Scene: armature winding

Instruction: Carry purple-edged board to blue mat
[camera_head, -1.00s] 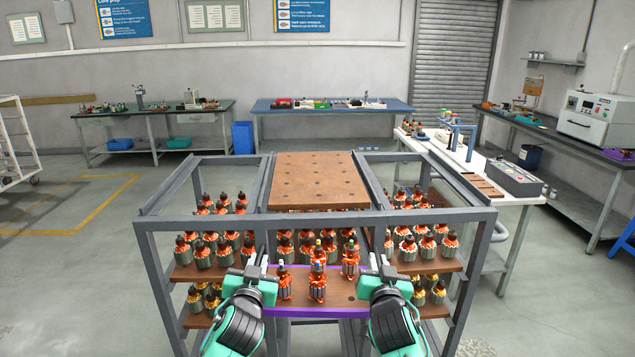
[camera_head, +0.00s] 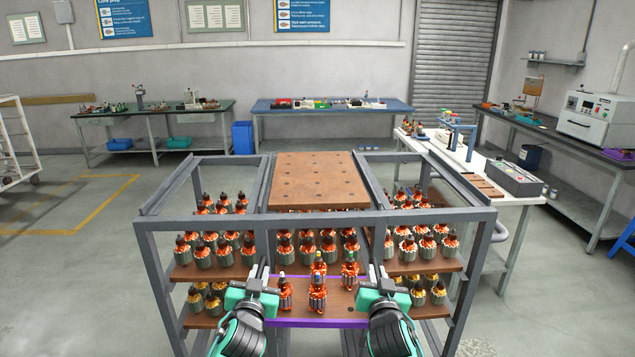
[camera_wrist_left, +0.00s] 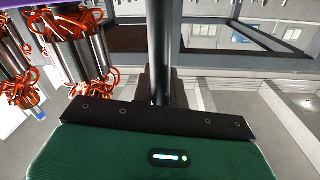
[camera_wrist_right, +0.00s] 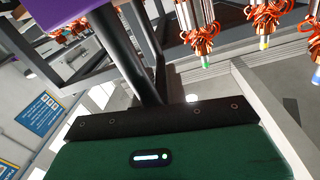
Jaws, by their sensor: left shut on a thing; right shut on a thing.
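The purple-edged board (camera_head: 341,303) is brown with a purple front edge and carries several upright armatures (camera_head: 318,291) with copper-orange windings. It is at the front middle of the grey rack, at about its lower shelf level. My left gripper (camera_head: 263,273) is shut on the board's left side, and my right gripper (camera_head: 374,274) is shut on its right side. The purple edge also shows in the right wrist view (camera_wrist_right: 55,14). Armatures hang into the left wrist view (camera_wrist_left: 80,45). I cannot make out a blue mat for certain.
The grey rack (camera_head: 310,223) surrounds the board, with armature-filled boards at left and right and an empty holed board (camera_head: 315,180) on top. A white table (camera_head: 512,198) stands at right. A blue-topped bench (camera_head: 330,108) stands at the back.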

